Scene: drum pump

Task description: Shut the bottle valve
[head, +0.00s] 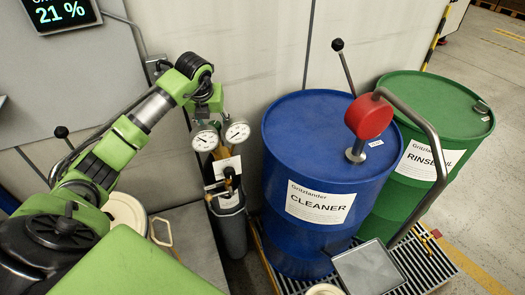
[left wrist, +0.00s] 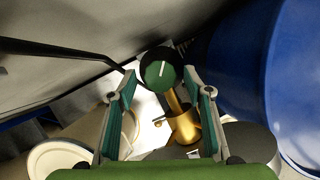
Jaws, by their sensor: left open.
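The grey gas bottle (head: 232,232) stands against the wall, left of the blue drum, with a brass fitting and two round gauges (head: 237,132) above it. In the left wrist view, a round dark green and black valve knob (left wrist: 160,72) with a white mark sits on a brass body (left wrist: 183,125). My left gripper (head: 208,108) is over the gauges in the head view. In the left wrist view, its open fingers (left wrist: 160,82) stand on either side of the knob, with gaps visible. The head view does not show the knob clearly. My right gripper is not in view.
The blue CLEANER drum (head: 300,165) with a red hand pump (head: 369,117) and bent pipe stands close right of the bottle. The green drum (head: 440,110) is behind it. A floor grate (head: 425,262) lies in front.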

